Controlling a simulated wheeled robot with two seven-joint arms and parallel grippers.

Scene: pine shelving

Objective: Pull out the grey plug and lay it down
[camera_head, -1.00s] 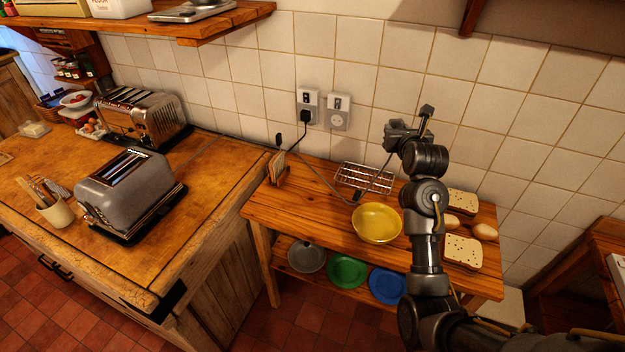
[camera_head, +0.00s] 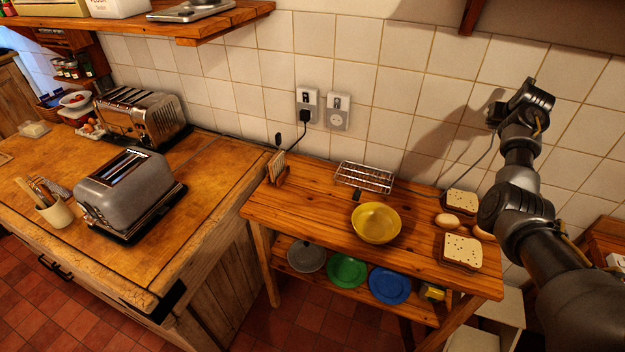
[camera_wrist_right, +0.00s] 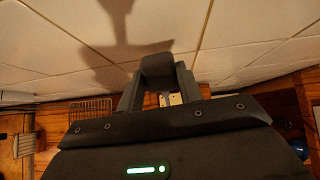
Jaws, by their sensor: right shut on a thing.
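My right gripper (camera_head: 497,112) is up in front of the tiled wall, above the right end of the small pine table. It is shut on the grey plug, a dark block (camera_wrist_right: 157,70) between the fingers in the right wrist view. In the head view the plug is mostly hidden by the gripper. A thin cable (camera_head: 479,162) hangs from the gripper down toward the table's back edge. The right wall socket (camera_head: 338,118) is empty. The left socket (camera_head: 307,98) holds a black plug (camera_head: 305,115). My left gripper is not in view.
The pine table (camera_head: 315,205) carries a wire rack (camera_head: 364,177), a yellow bowl (camera_head: 376,223), bread slices (camera_head: 461,250) and eggs (camera_head: 447,221). Bare wood shows left of the bowl. Plates (camera_head: 347,271) lie on the lower shelf. Toasters (camera_head: 125,190) stand on the left counter.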

